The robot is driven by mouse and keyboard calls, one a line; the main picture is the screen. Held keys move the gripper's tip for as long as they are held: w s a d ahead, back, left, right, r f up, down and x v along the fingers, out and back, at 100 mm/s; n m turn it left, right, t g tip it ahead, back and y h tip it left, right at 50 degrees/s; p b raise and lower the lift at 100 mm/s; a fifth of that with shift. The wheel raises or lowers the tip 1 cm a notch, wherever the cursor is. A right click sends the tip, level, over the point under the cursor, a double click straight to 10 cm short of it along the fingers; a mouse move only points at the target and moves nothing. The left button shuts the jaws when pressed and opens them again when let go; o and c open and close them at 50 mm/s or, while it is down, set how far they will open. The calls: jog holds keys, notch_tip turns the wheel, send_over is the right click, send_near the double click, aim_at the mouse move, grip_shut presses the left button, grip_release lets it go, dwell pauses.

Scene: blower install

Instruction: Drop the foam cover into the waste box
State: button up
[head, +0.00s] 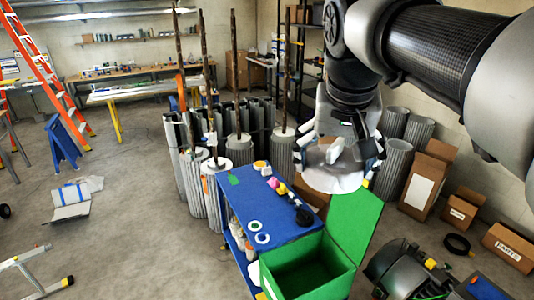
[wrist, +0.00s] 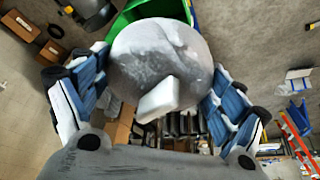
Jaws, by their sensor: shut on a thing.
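The foam cover (wrist: 155,55) is a round, whitish-grey disc with a pale block-like tab. My gripper (wrist: 158,95) is shut on it, with blue-and-white fingers on either side. In the head view the foam cover (head: 335,178) hangs below my gripper (head: 342,150), partly hidden by it. The waste box (head: 312,268) is green, with an open top and a raised lid, at the bottom centre of the head view. The cover is up and behind the box in that view. In the wrist view the waste box (wrist: 128,16) shows behind the cover, partly hidden by it.
A blue cart (head: 268,205) with several small items stands left of the box. Tall grey ribbed cylinders with upright rods stand behind it. Cardboard boxes (head: 428,180) are at the right. A dark machine (head: 405,270) sits right of the box. The floor at left is mostly open.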

jog(key=shift+s+r, duration=0.1)
jog(key=shift+r, duration=0.5)
